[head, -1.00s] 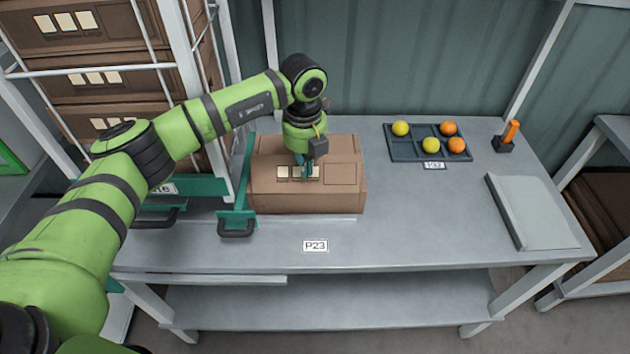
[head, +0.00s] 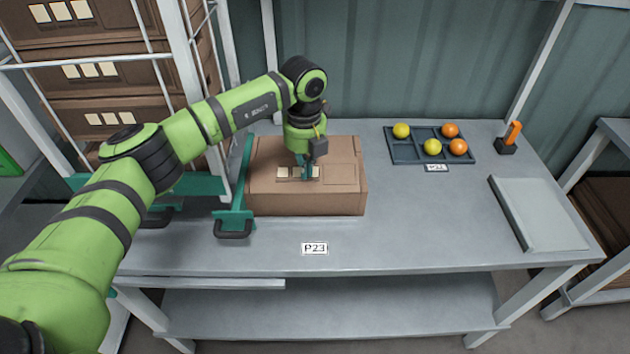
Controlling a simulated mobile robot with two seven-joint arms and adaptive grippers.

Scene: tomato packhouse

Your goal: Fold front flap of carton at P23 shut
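The brown carton (head: 335,200) stands on the grey table behind the P23 label (head: 315,248). Its top looks covered by flat panels, with a row of pale squares on it. I cannot make out the front flap's edge clearly. My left gripper (head: 306,174) points straight down over the middle of the carton's top, its teal fingertips at or just above the surface. The fingers look close together, but I cannot tell whether they are shut. They hide part of the pale squares. My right gripper is not in view.
A green bracket with a dark handle (head: 233,236) stands against the carton's left side. A dark tray (head: 420,158) with yellow and orange fruit, an orange-handled tool (head: 512,134) and a pale flat board (head: 537,215) lie to the right.

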